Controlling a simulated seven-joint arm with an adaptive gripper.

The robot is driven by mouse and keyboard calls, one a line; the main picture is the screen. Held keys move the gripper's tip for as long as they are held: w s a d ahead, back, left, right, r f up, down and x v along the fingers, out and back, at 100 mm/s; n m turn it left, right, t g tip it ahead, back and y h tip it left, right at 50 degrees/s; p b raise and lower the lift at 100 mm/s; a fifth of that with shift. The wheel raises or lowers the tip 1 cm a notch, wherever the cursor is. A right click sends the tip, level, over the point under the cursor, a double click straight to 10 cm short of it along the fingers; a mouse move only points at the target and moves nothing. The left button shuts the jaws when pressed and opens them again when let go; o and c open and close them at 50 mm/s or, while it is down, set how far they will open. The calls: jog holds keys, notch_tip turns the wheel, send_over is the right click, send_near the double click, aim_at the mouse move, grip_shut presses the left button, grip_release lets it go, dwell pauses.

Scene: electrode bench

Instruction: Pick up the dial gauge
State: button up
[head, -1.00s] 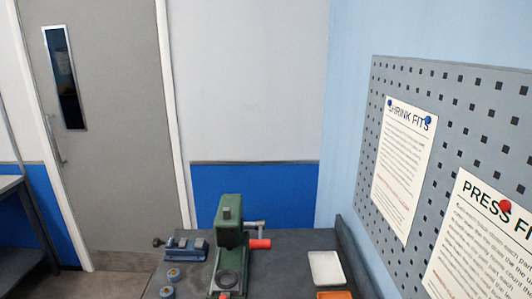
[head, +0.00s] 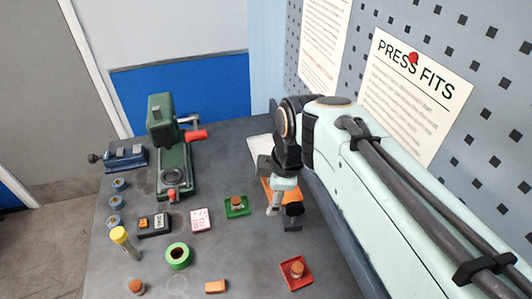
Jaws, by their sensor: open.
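I cannot clearly make out a dial gauge in the head view. A small dark box with orange and pale patches (head: 153,224) lies left of centre on the bench, but I cannot tell what it is. My gripper (head: 283,213) points down above the right side of the bench, near an orange tray (head: 268,189). It is open. The gripper and my arm hide part of the tray and the bench behind it, and I see nothing held between the fingers.
A green press (head: 173,165) with a red handle and a blue vise (head: 125,159) stand at the back. A green tray (head: 244,210), red tray (head: 308,283), green ring (head: 178,257) and yellow-capped tube (head: 126,240) lie forward. A pegboard (head: 492,100) rises right.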

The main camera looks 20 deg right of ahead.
jog(key=w+d+f+n, duration=0.2)
jog(key=w+d+f, duration=0.25)
jog(key=w, duration=0.45)
jog(key=g+h, duration=0.1)
jog(key=g, duration=0.2)
send_over(296, 203)
notch_tip(296, 203, down, 9)
jog(key=shift+m, duration=0.3)
notch_tip(296, 203, down, 10)
jog(key=shift+r, duration=0.25)
grip_shut()
